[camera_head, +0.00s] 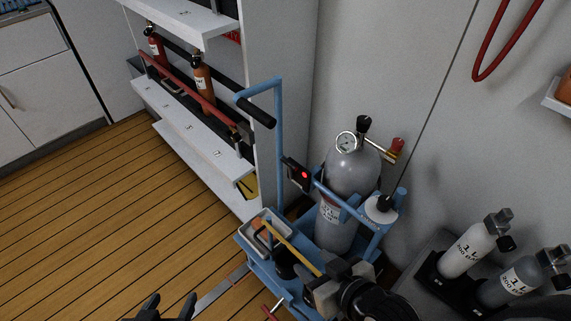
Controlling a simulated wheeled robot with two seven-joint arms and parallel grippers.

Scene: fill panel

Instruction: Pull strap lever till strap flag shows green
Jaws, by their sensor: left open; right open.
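A black box with a round red light (304,174) is fixed to the blue cart (258,265), beside a grey gas cylinder (349,172); the light shows red, not green. A blue bar runs around the cylinder at mid height. I cannot tell for certain which part is the strap lever. My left gripper (168,309) is at the bottom edge, open and empty over the floor, apart from the cart. My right gripper (327,287) is low over the front of the cart, open, left of its dark wrist. It partly hides the cart's base, and I cannot tell whether it touches anything.
A yellow bar (290,248) slants across the cart beside a small grey tray (265,222). The cart's tall blue handle (278,130) rises behind. A shelf (190,125) holds red and orange cylinders. Two small bottles (470,248) stand right. Wooden floor at left is clear.

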